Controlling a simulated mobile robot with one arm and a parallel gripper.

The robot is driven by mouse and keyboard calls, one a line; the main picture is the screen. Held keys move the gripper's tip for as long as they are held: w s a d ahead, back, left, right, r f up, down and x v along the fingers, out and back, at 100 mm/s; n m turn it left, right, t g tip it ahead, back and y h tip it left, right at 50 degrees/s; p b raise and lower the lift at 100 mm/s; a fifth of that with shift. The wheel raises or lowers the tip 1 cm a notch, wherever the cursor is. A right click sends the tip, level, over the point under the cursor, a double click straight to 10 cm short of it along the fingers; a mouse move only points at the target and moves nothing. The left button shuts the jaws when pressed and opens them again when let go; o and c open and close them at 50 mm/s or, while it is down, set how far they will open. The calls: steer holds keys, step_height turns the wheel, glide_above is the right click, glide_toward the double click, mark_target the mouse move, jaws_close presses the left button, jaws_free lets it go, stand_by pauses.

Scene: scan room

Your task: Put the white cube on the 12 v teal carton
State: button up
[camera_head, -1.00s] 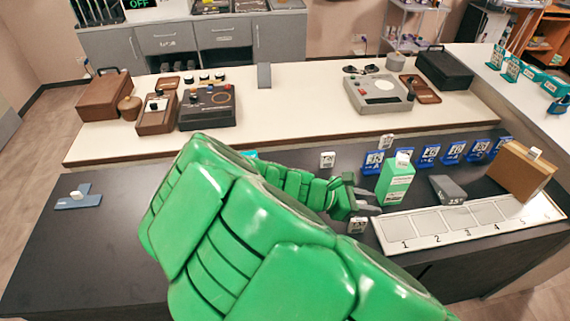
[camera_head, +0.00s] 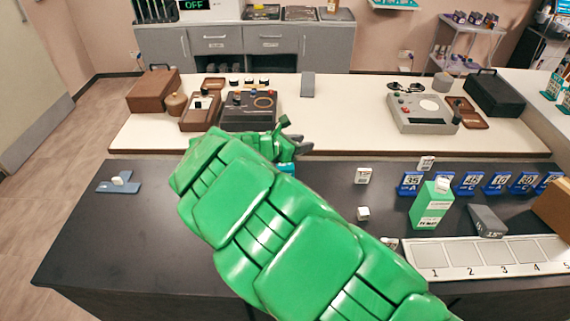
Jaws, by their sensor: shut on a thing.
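My gripper (camera_head: 291,138) is at the end of my green arm, above the back edge of the dark counter. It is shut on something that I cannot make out. A small white cube (camera_head: 363,213) lies on the counter right of my arm. A green-teal carton (camera_head: 432,209) stands upright farther right, with a white block (camera_head: 442,185) on top; its print is too small to read. A teal thing (camera_head: 288,168) is mostly hidden behind my arm, below my gripper.
Blue numbered signs (camera_head: 468,184), a grey wedge (camera_head: 487,221) and a numbered white tray (camera_head: 430,261) are at the right. White tags (camera_head: 362,176) stand on the counter. Devices and a brown case (camera_head: 152,90) are on the pale bench behind. The left counter is mostly clear.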

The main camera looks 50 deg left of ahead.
steer(key=a+n+y, duration=0.1)
steer(key=a, duration=0.3)
steer(key=shift+s+a+f, duration=0.1)
steer(key=shift+s+f, duration=0.1)
steer(key=shift+f, duration=1.45)
steer(key=shift+s+a+f, duration=0.1)
steer(key=shift+s+f, duration=0.05)
steer(key=shift+f, duration=1.45)
steer(key=shift+f, duration=0.1)
steer(key=o, duration=1)
steer(key=v, duration=1.2)
steer(key=shift+d, duration=0.15)
